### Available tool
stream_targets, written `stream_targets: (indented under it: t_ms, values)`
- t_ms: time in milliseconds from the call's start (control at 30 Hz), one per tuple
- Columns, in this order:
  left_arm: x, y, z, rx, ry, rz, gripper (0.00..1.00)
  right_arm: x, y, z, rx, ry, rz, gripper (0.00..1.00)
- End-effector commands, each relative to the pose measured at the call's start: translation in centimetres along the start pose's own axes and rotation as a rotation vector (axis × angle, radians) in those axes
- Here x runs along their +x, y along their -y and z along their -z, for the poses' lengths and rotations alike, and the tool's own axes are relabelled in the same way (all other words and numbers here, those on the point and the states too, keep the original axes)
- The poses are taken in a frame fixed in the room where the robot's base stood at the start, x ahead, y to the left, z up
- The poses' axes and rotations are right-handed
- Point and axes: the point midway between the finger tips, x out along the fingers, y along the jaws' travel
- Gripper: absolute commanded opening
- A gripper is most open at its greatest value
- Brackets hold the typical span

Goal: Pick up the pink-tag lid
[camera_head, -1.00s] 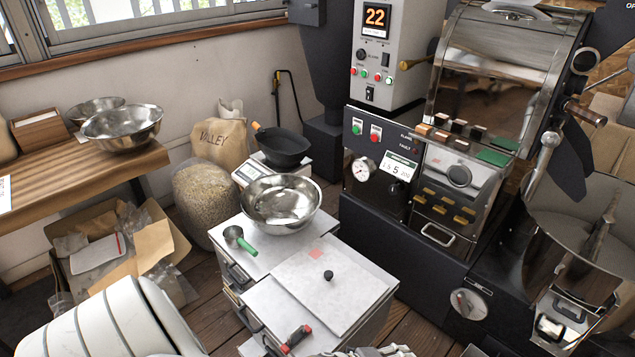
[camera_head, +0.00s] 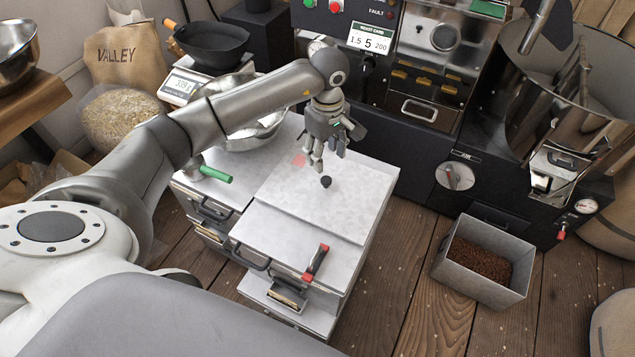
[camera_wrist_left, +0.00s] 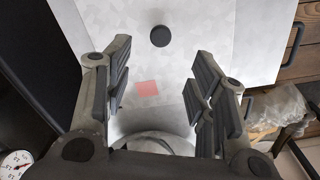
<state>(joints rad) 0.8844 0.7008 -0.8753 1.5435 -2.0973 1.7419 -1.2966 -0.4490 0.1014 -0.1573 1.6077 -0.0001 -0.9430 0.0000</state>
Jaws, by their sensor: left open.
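The pink-tag lid (camera_head: 340,201) is a flat pale panel on top of the bin cabinet, with a small black round knob (camera_head: 326,182) and a faded pink square tag (camera_head: 298,160). The left wrist view also shows the knob (camera_wrist_left: 160,36) and the tag (camera_wrist_left: 148,88). My left gripper (camera_head: 330,160) hangs just above the lid, close to the knob in the head view. In the left wrist view its jaws (camera_wrist_left: 160,95) are apart with nothing between them, and the knob lies beyond the fingertips. My right gripper is not in view.
A green-handled scoop (camera_head: 208,172) lies left of the lid. A steel bowl (camera_head: 250,132) stands behind, partly hidden by my arm. A red-ended handle (camera_head: 315,262) sits at the front. A bin of beans (camera_head: 484,260) stands on the floor at right.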

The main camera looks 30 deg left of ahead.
Motion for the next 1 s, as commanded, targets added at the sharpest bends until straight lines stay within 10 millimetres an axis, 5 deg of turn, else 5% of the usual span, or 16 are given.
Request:
stream_targets:
  t_ms: [733,1000]
  values:
    - [9.8,0.1,-0.5,-0.005,0.009,0.003,0.51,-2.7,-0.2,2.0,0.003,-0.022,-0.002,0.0]
    - [10.3,0.1,-0.4,-0.004,0.007,0.0,0.51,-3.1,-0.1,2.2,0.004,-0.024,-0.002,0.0]
